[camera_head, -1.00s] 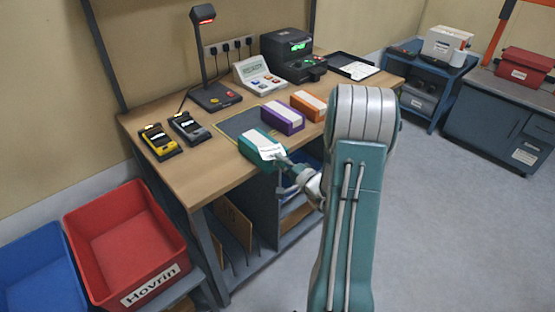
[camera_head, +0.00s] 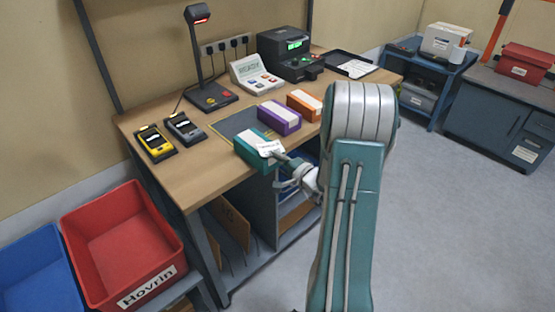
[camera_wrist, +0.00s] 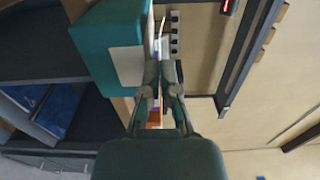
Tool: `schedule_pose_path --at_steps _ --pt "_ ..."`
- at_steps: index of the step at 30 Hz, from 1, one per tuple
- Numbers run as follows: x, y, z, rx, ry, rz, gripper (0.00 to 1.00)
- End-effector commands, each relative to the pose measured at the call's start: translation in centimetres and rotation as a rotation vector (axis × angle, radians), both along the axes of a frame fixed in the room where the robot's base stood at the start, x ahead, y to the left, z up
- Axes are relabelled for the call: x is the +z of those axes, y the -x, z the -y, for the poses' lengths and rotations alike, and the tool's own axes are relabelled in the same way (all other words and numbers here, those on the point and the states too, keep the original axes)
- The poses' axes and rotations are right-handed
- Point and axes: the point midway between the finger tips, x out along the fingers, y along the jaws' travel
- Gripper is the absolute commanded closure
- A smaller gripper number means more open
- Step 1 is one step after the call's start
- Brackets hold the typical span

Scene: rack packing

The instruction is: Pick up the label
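The label (camera_head: 270,148) is a small white card with dark print, at the front end of the teal box (camera_head: 247,151) on the workbench. My gripper (camera_head: 281,158) reaches it from the right and front, with its tips at the label's near edge. In the wrist view the fingers (camera_wrist: 160,75) are close together with a thin pale edge between them, which looks like the label (camera_wrist: 160,42) seen edge-on. The teal box (camera_wrist: 106,45) stands just left of the fingers there. Whether the label touches the box is hard to tell.
A purple box (camera_head: 280,118) and an orange box (camera_head: 305,106) stand behind the teal box on the workbench (camera_head: 190,185). Red (camera_head: 125,240) and blue (camera_head: 38,275) bins are at lower left.

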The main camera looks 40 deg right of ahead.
Motion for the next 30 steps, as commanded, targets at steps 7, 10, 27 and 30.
schedule_pose_path --at_steps 7,10,27,30 --pt "1.2 0.0 -0.2 0.001 0.002 0.0 1.0" --pt "1.2 0.2 0.0 0.0 0.001 0.0 1.0" --pt "3.6 6.8 0.6 -0.002 0.002 0.0 1.0" --pt "4.0 8.0 0.7 -0.002 0.002 0.0 1.0"
